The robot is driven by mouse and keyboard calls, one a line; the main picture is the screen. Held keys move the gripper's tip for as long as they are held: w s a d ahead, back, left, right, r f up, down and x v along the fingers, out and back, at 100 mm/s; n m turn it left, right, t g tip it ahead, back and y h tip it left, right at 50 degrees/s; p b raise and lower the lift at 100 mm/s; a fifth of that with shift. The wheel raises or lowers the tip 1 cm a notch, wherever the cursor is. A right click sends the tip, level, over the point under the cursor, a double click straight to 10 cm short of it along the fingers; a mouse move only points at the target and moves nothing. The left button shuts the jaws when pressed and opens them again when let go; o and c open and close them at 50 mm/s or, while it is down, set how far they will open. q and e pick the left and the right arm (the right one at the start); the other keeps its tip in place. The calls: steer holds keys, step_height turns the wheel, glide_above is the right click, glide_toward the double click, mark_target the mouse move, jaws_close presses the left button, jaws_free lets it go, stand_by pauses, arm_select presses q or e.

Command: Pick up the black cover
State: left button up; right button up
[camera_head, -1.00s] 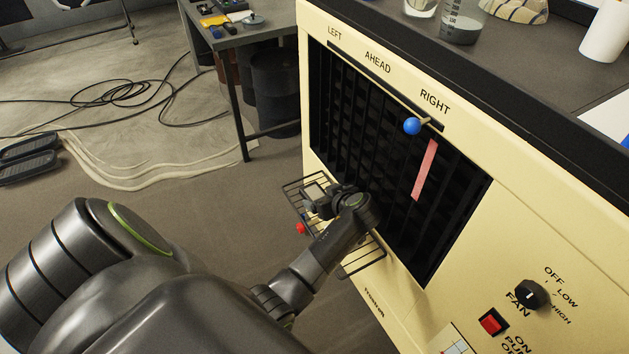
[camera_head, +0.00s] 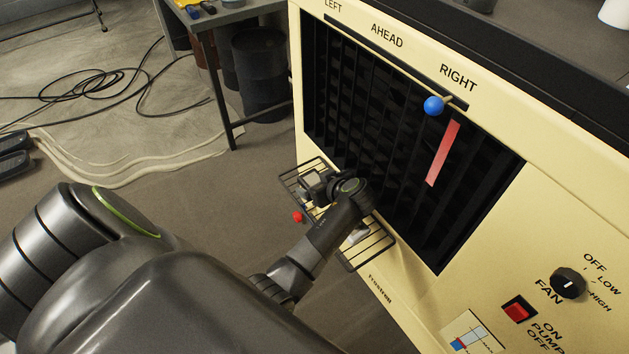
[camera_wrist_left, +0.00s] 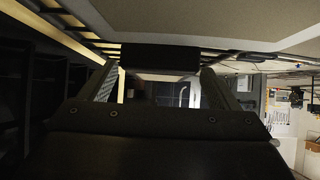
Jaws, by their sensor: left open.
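A black block (camera_wrist_left: 160,58), perhaps the black cover, lies across the space ahead of my left fingers in the left wrist view. I cannot tell whether it touches them. My left gripper (camera_head: 314,185) is in front of the beige cooler, over the wire rack (camera_head: 365,252) on its front. It is open, with its two fingers (camera_wrist_left: 160,85) apart in the left wrist view. The wrist hides part of the rack in the head view. I cannot pick out the cover there. My right gripper is not in view.
The beige cooler (camera_head: 490,200) has a dark louvre grille (camera_head: 400,130), a lever with a blue knob (camera_head: 433,106), a pink strip (camera_head: 443,153), a fan dial (camera_head: 568,283) and a red switch (camera_head: 519,309). A grey table (camera_head: 222,50) stands behind. Cables (camera_head: 110,85) lie on the floor.

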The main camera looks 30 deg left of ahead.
arm_select(q)
steer(key=shift+c, duration=0.2)
steer(key=c, duration=1.2)
steer(key=shift+r, duration=0.1)
